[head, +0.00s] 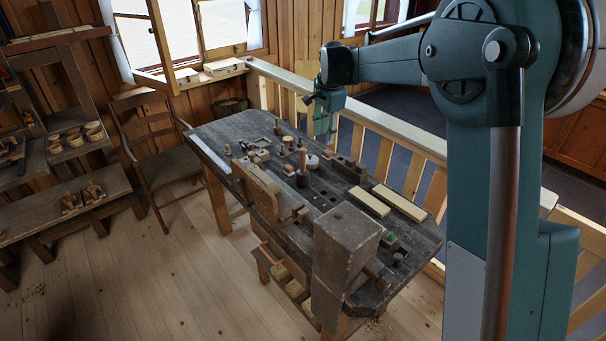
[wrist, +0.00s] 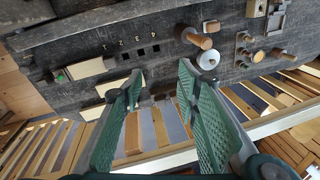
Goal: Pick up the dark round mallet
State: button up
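The dark round mallet (head: 303,178) stands on the workbench (head: 228,132) in the head view, its lighter wooden handle pointing up. In the wrist view the mallet (wrist: 198,40) is at the top, right of centre, its handle foreshortened toward the camera and its dark head partly hidden behind it. My gripper (wrist: 159,74) is open with nothing between its green fingers. In the head view my gripper (head: 323,125) is above the far edge of the bench, beyond the mallet and apart from it.
A white disc (wrist: 208,60) with a wooden knob sits close beside the mallet. Several turned pieces and small blocks crowd the bench around it. Two pale planks (head: 368,202) lie to the right. A large wooden block (head: 345,235) rises at the front. A railing (head: 405,150) runs behind the bench.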

aim_at(303, 149)
jog(key=w+a+f+m+p, duration=0.1)
jog(key=w+a+f, duration=0.2)
jog(key=f, duration=0.1)
jog(key=w+a+f+m+g+p, duration=0.1)
jog(key=w+a+f+m+p, duration=0.1)
jog(key=w+a+f, duration=0.1)
jog(key=w+a+f+m+g+p, duration=0.1)
jog(key=w+a+f, duration=0.2)
jog(key=w+f, duration=0.2)
jog(key=shift+a+f+h, duration=0.15)
jog(key=shift+f, duration=0.4)
jog(key=shift+a+f+h, duration=0.15)
jog(key=shift+f, duration=0.4)
jog(key=shift+w+d+f+m+p, duration=0.2)
jog(key=shift+f+m+p, duration=0.1)
jog(key=shift+f, duration=0.2)
jog(key=shift+s, duration=0.1)
jog(key=shift+f, duration=1.25)
jog(key=shift+f, duration=0.1)
jog(key=shift+f+p, duration=0.35)
jog(key=shift+f, duration=2.15)
